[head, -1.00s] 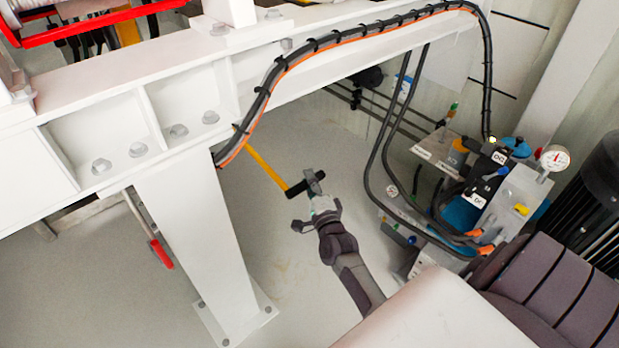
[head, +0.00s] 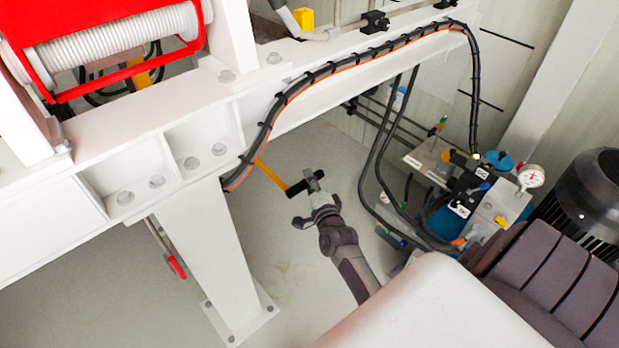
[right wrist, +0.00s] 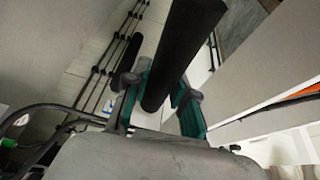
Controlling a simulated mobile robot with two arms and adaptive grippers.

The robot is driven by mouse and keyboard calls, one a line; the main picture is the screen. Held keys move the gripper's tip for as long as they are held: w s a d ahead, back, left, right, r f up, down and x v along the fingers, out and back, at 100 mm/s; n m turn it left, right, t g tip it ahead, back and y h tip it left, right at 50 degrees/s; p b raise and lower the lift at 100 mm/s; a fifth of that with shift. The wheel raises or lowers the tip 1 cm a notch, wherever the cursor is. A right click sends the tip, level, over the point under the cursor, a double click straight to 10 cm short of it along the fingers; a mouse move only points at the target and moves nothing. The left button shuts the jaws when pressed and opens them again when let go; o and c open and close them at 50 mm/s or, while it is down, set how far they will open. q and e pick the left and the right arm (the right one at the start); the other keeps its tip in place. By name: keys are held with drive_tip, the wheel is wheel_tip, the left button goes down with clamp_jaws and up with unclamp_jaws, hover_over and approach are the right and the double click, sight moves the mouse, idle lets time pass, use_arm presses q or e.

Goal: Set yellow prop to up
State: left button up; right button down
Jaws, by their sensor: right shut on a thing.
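The yellow prop (head: 271,174) shows in the head view as a thin yellow bar slanting down and right from behind the white beam. A black handle (head: 296,188) sits at its lower end. Its upper end is hidden behind the beam and black cables. My right gripper (head: 314,184) is shut on the black handle, with its arm coming up from below. In the right wrist view the black handle (right wrist: 182,45) runs between the green-padded fingers of the gripper (right wrist: 160,98). My left gripper is not in view.
The white beam (head: 130,165) and its post (head: 215,255) stand left of the gripper. A lever with a red grip (head: 177,267) hangs left of the post. A valve block with hoses and a gauge (head: 531,177) stands at right. Open floor (head: 310,270) lies below.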

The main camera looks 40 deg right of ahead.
wheel_tip(320, 180, up, 4)
drive_tip(key=p, duration=0.3)
drive_tip(key=shift+w+f, duration=0.1)
drive_tip(key=shift+f, duration=0.05)
drive_tip(key=shift+r+p, duration=0.7)
drive_tip(key=shift+p, duration=0.2)
drive_tip(key=r+p, duration=0.3)
drive_tip(key=shift+w+g, duration=0.2)
drive_tip(key=shift+g, duration=0.1)
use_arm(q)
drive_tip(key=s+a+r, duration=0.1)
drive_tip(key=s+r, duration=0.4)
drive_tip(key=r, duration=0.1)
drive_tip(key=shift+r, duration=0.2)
use_arm(e)
drive_tip(key=shift+r, duration=0.2)
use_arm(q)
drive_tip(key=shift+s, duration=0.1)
use_arm(e)
drive_tip(key=shift+w+d+r, duration=0.1)
drive_tip(key=shift+w+r, duration=0.05)
drive_tip(key=shift+r, duration=0.1)
drive_tip(key=c, duration=1.1)
unclamp_jaws()
drive_tip(key=shift+r, duration=0.1)
drive_tip(key=shift+o, duration=0.9)
drive_tip(key=shift+f, duration=0.25)
